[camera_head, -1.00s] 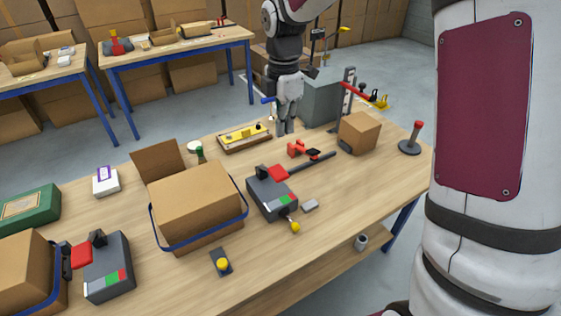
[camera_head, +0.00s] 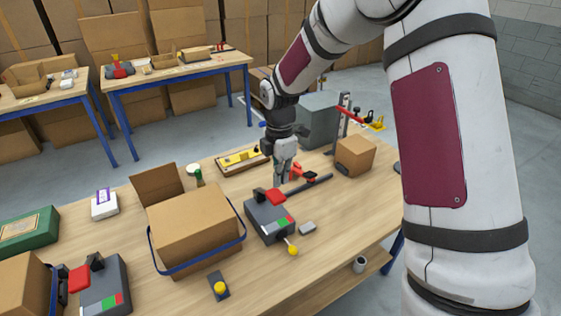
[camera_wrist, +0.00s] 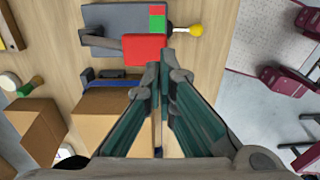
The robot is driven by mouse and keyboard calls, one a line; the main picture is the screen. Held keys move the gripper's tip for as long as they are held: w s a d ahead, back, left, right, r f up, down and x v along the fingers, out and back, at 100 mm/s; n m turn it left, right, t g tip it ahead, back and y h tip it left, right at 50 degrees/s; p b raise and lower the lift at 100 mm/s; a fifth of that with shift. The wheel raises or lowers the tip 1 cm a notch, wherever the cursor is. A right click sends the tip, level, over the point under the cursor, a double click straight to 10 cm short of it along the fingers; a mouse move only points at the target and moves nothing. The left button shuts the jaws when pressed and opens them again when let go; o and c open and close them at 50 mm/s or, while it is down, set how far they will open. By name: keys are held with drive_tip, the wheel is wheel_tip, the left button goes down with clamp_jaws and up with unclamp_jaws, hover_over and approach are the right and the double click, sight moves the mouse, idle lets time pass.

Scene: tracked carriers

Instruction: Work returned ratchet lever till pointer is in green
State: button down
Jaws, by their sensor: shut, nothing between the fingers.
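A grey ratchet unit (camera_head: 262,228) sits mid-table. It carries a red block (camera_head: 275,196) and a green and red scale (camera_head: 284,222); the unit also shows in the wrist view (camera_wrist: 122,17). I cannot make out the pointer on the scale. A thin rod with a yellow knob (camera_head: 293,251) sticks out at its front; the knob also shows in the wrist view (camera_wrist: 196,30). My gripper (camera_head: 282,182) is shut and empty behind the red block; in the wrist view its fingertips (camera_wrist: 167,55) appear close to the block. I cannot tell whether they touch it.
A cardboard box (camera_head: 195,225) with a blue strap stands left of the unit. A second similar unit (camera_head: 103,288) is at front left. A dark bar (camera_head: 308,184) and a small box (camera_head: 355,155) lie behind right. Bare wood shows to the right.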

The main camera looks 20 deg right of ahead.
sight(283, 199)
drive_tip(key=shift+f+p, duration=0.45)
drive_tip(key=shift+f, duration=2.3)
drive_tip(key=shift+s, duration=0.1)
drive_tip(key=shift+s+d+f+t+p, duration=0.2)
drive_tip(key=shift+s+f+t+p, duration=0.5)
drive_tip(key=shift+f, duration=0.25)
drive_tip(key=shift+s+d+f+b, duration=0.1)
drive_tip(key=shift+s+f, duration=0.25)
drive_tip(key=shift+f, duration=0.65)
drive_tip(key=shift+s+d+f+b, duration=0.15)
drive_tip(key=shift+s+f, duration=0.2)
drive_tip(key=shift+f, duration=0.6)
drive_tip(key=shift+s+f+b, duration=0.1)
drive_tip(key=shift+s+f, duration=0.25)
drive_tip(key=shift+f, duration=0.75)
drive_tip(key=shift+s+f, duration=0.1)
drive_tip(key=shift+s, duration=0.05)
